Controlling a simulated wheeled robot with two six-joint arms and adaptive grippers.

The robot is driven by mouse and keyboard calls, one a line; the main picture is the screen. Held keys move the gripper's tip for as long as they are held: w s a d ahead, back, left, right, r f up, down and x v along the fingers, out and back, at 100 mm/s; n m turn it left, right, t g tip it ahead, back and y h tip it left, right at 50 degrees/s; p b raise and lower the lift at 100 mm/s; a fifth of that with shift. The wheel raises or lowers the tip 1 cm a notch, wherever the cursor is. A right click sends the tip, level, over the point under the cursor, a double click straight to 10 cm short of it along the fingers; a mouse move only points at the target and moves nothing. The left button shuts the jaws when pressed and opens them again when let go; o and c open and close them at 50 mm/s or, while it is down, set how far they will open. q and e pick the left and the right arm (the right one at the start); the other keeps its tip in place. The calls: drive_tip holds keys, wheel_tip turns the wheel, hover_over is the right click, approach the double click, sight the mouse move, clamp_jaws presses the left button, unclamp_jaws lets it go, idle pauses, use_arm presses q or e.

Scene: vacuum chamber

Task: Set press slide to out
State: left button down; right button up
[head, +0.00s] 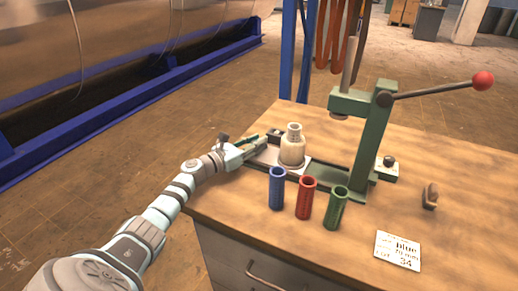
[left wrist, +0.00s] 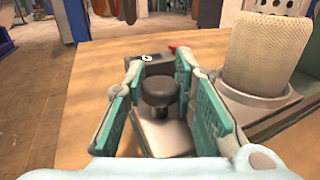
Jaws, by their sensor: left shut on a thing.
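A green press (head: 366,140) stands on the wooden bench. Its slide (head: 268,157) is a flat pale plate on the left side of the press base, carrying a cream bottle-shaped part (head: 292,150) that stands upright to the left of the ram. In the left wrist view the slide (left wrist: 167,138) has a black knob (left wrist: 157,91) on its end, and the cream part (left wrist: 266,55) is on the right. My left gripper (head: 260,142) is at the slide's left end, its teal fingers shut on the knob. My right gripper is not in view.
Blue (head: 276,187), red (head: 306,197) and green (head: 335,207) sleeves stand in front of the press. The red-ended lever (head: 440,88) points right. A printed card (head: 397,250) and a small brown block (head: 430,196) lie on the bench (head: 460,230). Its front right is mostly clear.

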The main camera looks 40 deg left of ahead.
use_arm(q)
drive_tip(key=shift+a, duration=0.1)
drive_tip(key=c, duration=1.7)
unclamp_jaws()
drive_tip(key=o, duration=0.4)
drive_tip(key=shift+s+a, duration=0.1)
drive_tip(key=shift+a, duration=0.15)
drive_tip(key=shift+c, duration=0.2)
drive_tip(key=shift+d, duration=0.1)
drive_tip(key=shift+s, duration=0.35)
drive_tip(key=v, duration=1.1)
drive_tip(key=shift+s, duration=0.15)
